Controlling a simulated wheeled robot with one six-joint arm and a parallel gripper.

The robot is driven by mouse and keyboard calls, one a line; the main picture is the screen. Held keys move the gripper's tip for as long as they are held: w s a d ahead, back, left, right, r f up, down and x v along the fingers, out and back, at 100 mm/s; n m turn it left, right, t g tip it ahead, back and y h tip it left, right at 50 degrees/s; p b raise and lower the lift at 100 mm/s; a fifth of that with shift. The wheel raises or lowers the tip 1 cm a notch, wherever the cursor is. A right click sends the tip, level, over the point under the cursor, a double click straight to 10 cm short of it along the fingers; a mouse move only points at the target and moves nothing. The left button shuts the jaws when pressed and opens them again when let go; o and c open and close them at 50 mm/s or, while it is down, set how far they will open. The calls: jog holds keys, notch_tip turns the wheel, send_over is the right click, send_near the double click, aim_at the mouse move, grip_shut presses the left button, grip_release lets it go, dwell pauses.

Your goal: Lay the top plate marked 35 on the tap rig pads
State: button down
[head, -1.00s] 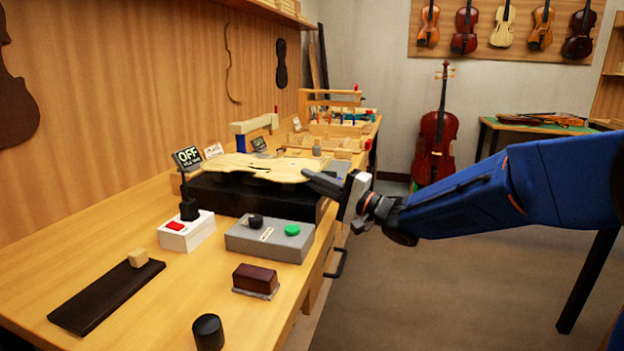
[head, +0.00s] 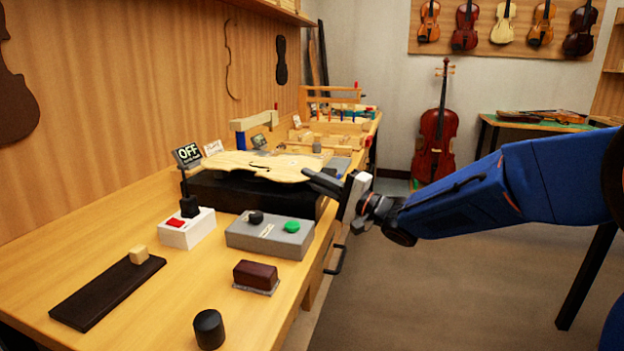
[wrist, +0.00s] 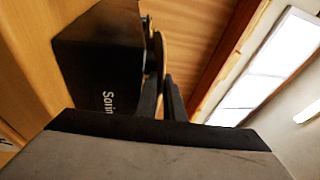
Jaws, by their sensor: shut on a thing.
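The pale, violin-shaped top plate (head: 262,166) lies roughly level over the black tap rig (head: 245,194) in the head view. My gripper (head: 322,182) is shut on the plate's right end. In the wrist view the plate shows edge-on as a thin tan strip (wrist: 164,58) between the fingers of my gripper (wrist: 163,85), beside the black rig box (wrist: 98,60) with white lettering. The pads are hidden under the plate, so I cannot tell whether the plate touches them. No number 35 is readable on the plate.
A grey control box (head: 270,236) with a black knob and green button stands in front of the rig. A white box with a red switch (head: 187,228), an OFF sign (head: 187,156), a dark block (head: 256,276) and a black cylinder (head: 209,328) are nearby.

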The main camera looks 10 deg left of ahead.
jog(key=shift+f, duration=0.75)
jog(key=c, duration=1.9)
grip_release()
jog(key=shift+o, duration=0.5)
jog(key=r+v, duration=0.1)
jog(key=v, duration=1.5)
jog(key=shift+d, duration=0.55)
jog(key=w+d+m+t+h, duration=0.1)
jog(key=w+d+t+h, duration=0.3)
jog(key=d+t+h, duration=0.45)
jog(key=s+d+f+g+h, duration=0.1)
jog(key=s+d+f+h, duration=0.15)
jog(key=d+h, duration=0.4)
jog(key=s+d+f+g+h, duration=0.1)
jog(key=s+d+h, duration=0.2)
jog(key=d, duration=0.7)
jog(key=s+d+f+n+g, duration=0.1)
jog(key=s+f+g, duration=0.2)
jog(key=s, duration=0.6)
jog(key=s+d+f+n+g, duration=0.2)
jog(key=s+f, duration=0.2)
jog(key=s, duration=0.5)
jog(key=s+d+f+n+g+h, duration=0.1)
jog(key=s+f+g, duration=0.2)
jog(key=s, duration=0.6)
jog(key=shift+s+d+f+n+g, duration=0.3)
jog(key=shift+d+f+n+g, duration=0.05)
jog(key=shift+d+f+n, duration=0.1)
